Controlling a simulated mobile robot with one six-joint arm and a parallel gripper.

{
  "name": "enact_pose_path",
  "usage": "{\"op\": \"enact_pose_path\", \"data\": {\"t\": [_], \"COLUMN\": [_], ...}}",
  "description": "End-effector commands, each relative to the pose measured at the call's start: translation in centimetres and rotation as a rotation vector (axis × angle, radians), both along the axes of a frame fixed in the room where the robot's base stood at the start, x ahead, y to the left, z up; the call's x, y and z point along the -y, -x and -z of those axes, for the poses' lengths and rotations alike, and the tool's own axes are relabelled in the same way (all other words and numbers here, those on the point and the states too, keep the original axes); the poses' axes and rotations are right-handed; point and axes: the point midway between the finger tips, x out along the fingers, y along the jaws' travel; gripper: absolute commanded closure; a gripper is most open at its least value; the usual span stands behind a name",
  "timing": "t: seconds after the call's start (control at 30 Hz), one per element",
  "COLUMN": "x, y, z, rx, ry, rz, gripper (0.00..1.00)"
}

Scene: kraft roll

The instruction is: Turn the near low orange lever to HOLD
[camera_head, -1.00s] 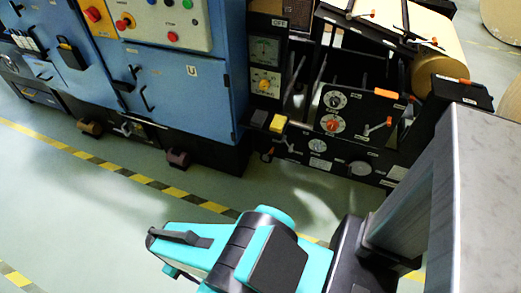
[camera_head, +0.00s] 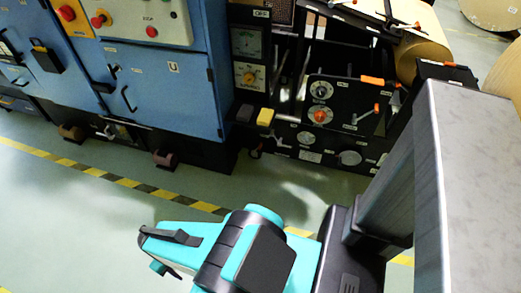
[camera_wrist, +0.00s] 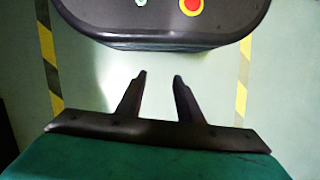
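A low orange-tipped lever (camera_head: 375,109) sticks out from the dark control panel (camera_head: 340,128), right of the dials. Its label is too small to read, so I cannot tell its setting. A wider orange handle (camera_head: 372,80) lies at the panel's upper edge. In the wrist view my gripper (camera_wrist: 161,75) has its two dark fingers apart, with nothing between them and bare floor beyond. The lever is not in the wrist view. In the head view my teal arm is in front of the machine, well apart from the lever; my fingertips are not clear there.
A blue cabinet (camera_head: 165,95) with push buttons stands at the left. A yellow block (camera_head: 265,117) sticks out beside the panel. Kraft rolls (camera_head: 421,56) are at the upper right. Black-and-yellow floor tape (camera_head: 160,192) crosses open floor before the machine.

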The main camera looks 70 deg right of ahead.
Motion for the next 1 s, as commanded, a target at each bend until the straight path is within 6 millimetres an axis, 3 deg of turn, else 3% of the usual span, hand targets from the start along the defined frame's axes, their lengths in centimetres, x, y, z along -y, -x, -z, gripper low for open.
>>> {"op": "enact_pose_path", "data": {"t": [0.03, 0.2, 0.37, 0.6, 0.8, 1.0], "x": [0.8, 4.3, 9.0, 18.2, 27.6, 37.6], "y": [-1.5, -7.0, -11.7, -17.0, -19.0, -18.3], "z": [2.3, 6.5, 9.5, 12.5, 13.8, 14.2], "rx": [0.049, 0.244, 0.427, 0.695, 0.905, 1.097], "ry": [-0.003, 0.000, 0.029, 0.122, 0.247, 0.412], "rz": [0.038, 0.176, 0.310, 0.512, 0.679, 0.839], "gripper": [0.67, 0.67, 0.67, 0.67, 0.67, 0.67]}}
